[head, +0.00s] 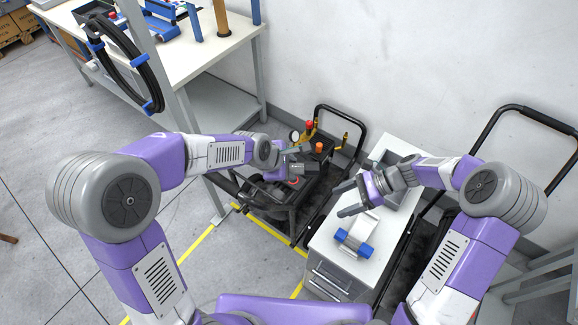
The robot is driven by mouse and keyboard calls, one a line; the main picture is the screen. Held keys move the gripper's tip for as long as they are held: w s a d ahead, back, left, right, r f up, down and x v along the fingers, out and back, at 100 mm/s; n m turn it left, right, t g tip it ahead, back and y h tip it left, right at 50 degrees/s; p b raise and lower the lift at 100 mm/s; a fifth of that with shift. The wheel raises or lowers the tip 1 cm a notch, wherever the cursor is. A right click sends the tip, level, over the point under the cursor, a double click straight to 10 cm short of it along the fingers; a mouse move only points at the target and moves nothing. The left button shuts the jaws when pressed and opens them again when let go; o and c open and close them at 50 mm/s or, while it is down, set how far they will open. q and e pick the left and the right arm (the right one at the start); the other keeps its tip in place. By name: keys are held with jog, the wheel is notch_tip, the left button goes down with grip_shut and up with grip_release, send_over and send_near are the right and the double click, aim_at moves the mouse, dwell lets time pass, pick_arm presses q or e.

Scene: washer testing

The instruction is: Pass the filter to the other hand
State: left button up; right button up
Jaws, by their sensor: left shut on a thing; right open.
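My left gripper (305,160) is at the end of the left arm, above the black cart (268,195). It is shut on a small dark grey piece, which I take to be the filter (304,170); its outline is hard to tell from the fingers. My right gripper (345,198) is open and empty, its fingers pointing left above the white cabinet top. The two grippers are apart, with a short gap between them.
A white-and-blue device (355,236) sits on the white cabinet (318,246) below my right gripper. A grey tray (392,172) lies at the cabinet's back. The cart carries a gauge, red and orange knobs and a black handle (340,110). A workbench (203,57) stands at upper left.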

jog(key=shift+n+g+h, duration=0.5)
jog(key=shift+g+h, duration=0.2)
jog(key=shift+h, duration=0.2)
jog(key=s+f, duration=0.7)
jog(key=shift+s, duration=0.15)
jog(key=s+f+n+h, duration=0.3)
jog(key=s+f, duration=0.4)
jog(key=s, duration=0.5)
jog(key=w+a+f+n+t, duration=0.1)
jog(key=n, duration=0.2)
jog(key=w+a+f+n+t+h, duration=0.1)
jog(key=f+n, duration=0.1)
jog(key=n, duration=0.2)
jog(key=w+a+f+n+t, duration=0.1)
jog(key=n+t, duration=0.1)
jog(key=n, duration=0.1)
jog(key=shift+w+f+h, duration=0.15)
jog(key=shift+f+h, duration=0.15)
jog(key=shift+f, duration=0.1)
jog(key=shift+w+n, duration=0.1)
jog(key=shift+n, duration=0.2)
